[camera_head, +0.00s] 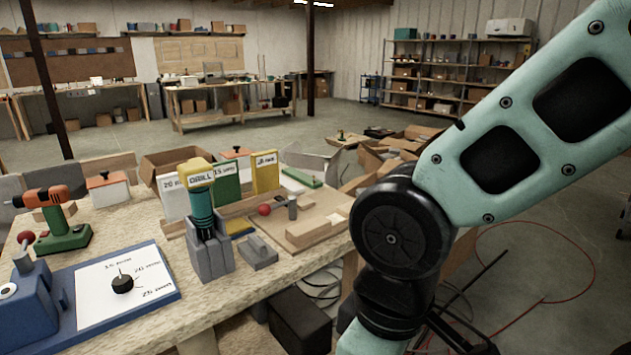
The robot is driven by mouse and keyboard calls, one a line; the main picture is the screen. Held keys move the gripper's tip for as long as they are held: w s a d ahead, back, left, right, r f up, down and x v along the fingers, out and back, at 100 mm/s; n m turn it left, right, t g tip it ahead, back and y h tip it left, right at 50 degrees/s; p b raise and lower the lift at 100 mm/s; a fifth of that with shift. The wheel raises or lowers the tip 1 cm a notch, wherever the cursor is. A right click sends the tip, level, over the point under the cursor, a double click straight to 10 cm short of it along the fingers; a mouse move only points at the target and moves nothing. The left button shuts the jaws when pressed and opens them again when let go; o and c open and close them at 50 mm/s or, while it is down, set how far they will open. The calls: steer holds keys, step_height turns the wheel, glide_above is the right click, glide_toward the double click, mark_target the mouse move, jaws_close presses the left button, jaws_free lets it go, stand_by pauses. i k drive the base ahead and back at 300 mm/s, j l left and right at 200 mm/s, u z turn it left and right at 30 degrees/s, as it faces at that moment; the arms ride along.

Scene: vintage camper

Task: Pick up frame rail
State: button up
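A short light wooden bar (308,232) lies on a thin wooden board (333,207) at the right end of the workbench. It looks like the frame rail, but no label on it shows, so I cannot be sure. A small grey upright cylinder (292,207) and a red ball (265,210) are on the same board, behind the bar. My teal arm crosses the right side of the view, to the right of the bench. My gripper is outside the picture, so its opening cannot be seen.
A green and yellow drill (202,195) stands in a grey holder (209,255) left of the board. An orange drill (52,205) and a blue-edged marked board (95,318) are farther left. Cartons crowd the floor behind my arm. Cables lie on the floor at right.

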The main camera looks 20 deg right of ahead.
mark_target(293, 188)
steer(key=l+u, duration=0.1)
steer(key=u, duration=0.25)
steer(key=i+l+u, duration=0.1)
steer(key=u, duration=0.25)
steer(key=l+u, duration=0.15)
steer(key=u, duration=0.2)
steer(key=l+u, duration=0.25)
steer(key=l, duration=0.3)
steer(key=l+u, duration=0.2)
steer(key=l, duration=0.4)
steer(key=l+u, duration=0.25)
steer(key=l, duration=0.3)
steer(key=k+l+u, duration=0.2)
steer(key=l, duration=0.35)
steer(key=k+l, duration=0.1)
steer(key=l, duration=0.4)
steer(key=k+l, duration=0.1)
steer(key=l, duration=0.4)
steer(key=k+l, duration=0.1)
steer(key=l, duration=0.35)
